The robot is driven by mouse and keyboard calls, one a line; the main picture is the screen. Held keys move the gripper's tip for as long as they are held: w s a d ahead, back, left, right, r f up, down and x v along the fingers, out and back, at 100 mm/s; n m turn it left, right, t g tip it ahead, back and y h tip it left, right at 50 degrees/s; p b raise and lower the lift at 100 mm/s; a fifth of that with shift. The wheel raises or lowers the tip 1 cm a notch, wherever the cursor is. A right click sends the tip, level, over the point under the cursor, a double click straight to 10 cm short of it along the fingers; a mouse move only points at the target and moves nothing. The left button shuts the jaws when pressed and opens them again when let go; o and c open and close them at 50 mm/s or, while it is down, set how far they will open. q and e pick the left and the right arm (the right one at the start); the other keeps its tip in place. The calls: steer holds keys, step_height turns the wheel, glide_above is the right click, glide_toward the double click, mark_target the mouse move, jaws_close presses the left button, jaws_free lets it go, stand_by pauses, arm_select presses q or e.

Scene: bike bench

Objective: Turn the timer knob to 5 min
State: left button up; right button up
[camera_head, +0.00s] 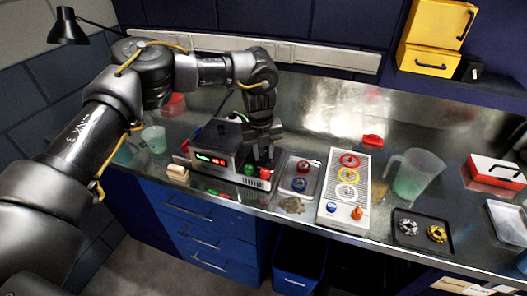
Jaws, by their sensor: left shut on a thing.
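The timer device (212,163) is a grey box with a dark top, standing near the bench's front edge left of centre. Its front has a lit red and green display (210,159), and a green button (249,169) and a red button (265,173) at its right end. My left gripper (264,154) reaches down from above onto the right part of the device. Its fingers are shut on what appears to be the timer knob, which they hide. The knob's setting cannot be read. My right gripper is not in view.
Right of the device are a small tray (312,164) with red and blue knobs and a white panel (335,214) with coloured rings. A clear jug (413,177), a black tray (410,243) and a red-and-white box (492,174) stand further right. The back middle of the steel bench is mostly clear.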

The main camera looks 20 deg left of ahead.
arm_select(q)
steer(key=m, duration=0.6)
steer(key=shift+w+m, duration=0.1)
steer(key=shift+m, duration=0.2)
steer(key=m+p, duration=0.1)
steer(key=m, duration=0.5)
steer(key=shift+g, duration=0.4)
steer(key=o, duration=1)
steer(key=shift+c, duration=0.2)
step_height(320, 180, up, 11)
steer(key=b, duration=0.1)
steer(key=shift+w+a+b, duration=0.25)
steer(key=shift+a+b, duration=0.05)
steer(key=shift+b, duration=0.1)
steer(key=shift+f, duration=0.1)
